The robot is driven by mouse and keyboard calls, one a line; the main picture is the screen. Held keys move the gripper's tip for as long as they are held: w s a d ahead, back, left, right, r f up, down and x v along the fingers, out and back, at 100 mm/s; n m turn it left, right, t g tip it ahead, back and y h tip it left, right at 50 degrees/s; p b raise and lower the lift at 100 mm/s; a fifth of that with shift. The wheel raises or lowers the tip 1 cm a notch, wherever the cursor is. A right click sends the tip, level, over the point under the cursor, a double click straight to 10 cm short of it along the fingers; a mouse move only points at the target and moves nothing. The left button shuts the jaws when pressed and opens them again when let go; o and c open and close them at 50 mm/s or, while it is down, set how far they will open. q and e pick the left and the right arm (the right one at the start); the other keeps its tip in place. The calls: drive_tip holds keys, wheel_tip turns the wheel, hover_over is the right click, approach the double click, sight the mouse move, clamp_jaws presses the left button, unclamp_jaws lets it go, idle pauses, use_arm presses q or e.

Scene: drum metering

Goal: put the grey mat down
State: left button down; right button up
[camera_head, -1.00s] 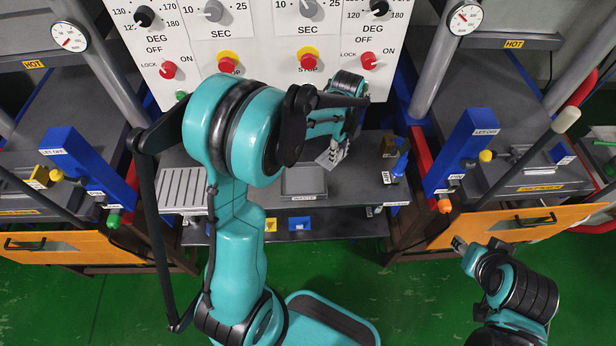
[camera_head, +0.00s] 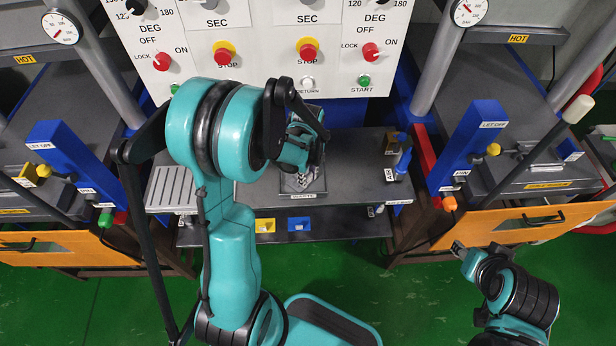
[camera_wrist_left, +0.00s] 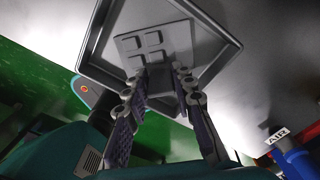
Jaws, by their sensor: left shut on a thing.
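The grey mat (camera_wrist_left: 158,42), a small flat plate with raised square pads, shows between my left fingertips in the left wrist view. My left gripper (camera_head: 299,182) is shut on it, fingers pointing down over the dark square tray at the middle of the bench. The tray's raised rim (camera_wrist_left: 92,45) surrounds the mat in the left wrist view; I cannot tell whether the mat touches its floor. In the head view the gripper hides most of the mat. My right gripper (camera_head: 458,249) is at the lower right, away from the bench; its jaw opening is too small to read.
A ribbed light plate (camera_head: 172,188) lies left of the tray. A blue AIR bottle (camera_head: 402,160) stands at the bench's right; it also shows in the left wrist view (camera_wrist_left: 297,160). The control panel (camera_head: 265,60) rises behind. Blue LET-OFF posts flank the bench.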

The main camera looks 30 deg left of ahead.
use_arm(q)
drive_tip(key=c, duration=1.3)
unclamp_jaws()
drive_tip(key=shift+f, duration=0.1)
drive_tip(key=shift+o, duration=0.2)
wheel_tip(320, 180, up, 11)
drive_tip(key=p, duration=0.3)
drive_tip(key=shift+p, duration=0.35)
drive_tip(key=s+d+r+n+t, duration=0.3)
drive_tip(key=s+d+r+n, duration=0.1)
drive_tip(key=n, duration=0.6)
drive_tip(key=s+d+r+n+t, duration=0.4)
drive_tip(key=s+r+n, duration=0.2)
drive_tip(key=n, duration=0.4)
drive_tip(key=shift+s+d+n, duration=0.25)
drive_tip(key=shift+s+n, duration=0.05)
